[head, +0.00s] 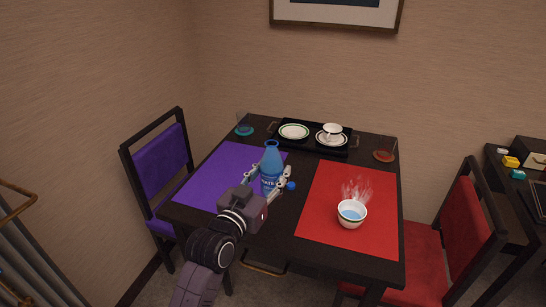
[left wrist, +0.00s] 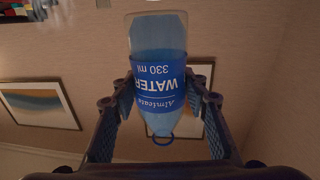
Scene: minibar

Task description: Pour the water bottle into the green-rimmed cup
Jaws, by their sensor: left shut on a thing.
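A blue water bottle (head: 271,160) stands upright in my left gripper (head: 268,184) in the head view, above the right edge of the purple mat. Its jaws are shut around the bottle's labelled body. In the left wrist view the bottle (left wrist: 158,70) appears upside down between the fingers. I cannot tell whether its base touches the mat. A white cup (head: 351,216) on the red mat holds blue liquid with steam above it. Another white cup (head: 332,131) sits on a saucer at the back. Neither cup's rim colour is certain. My right gripper is not in view.
The purple mat (head: 205,180) and red mat (head: 335,185) lie on the dark table. A black tray (head: 313,145) at the back holds a green-rimmed plate (head: 294,132). Chairs flank the table.

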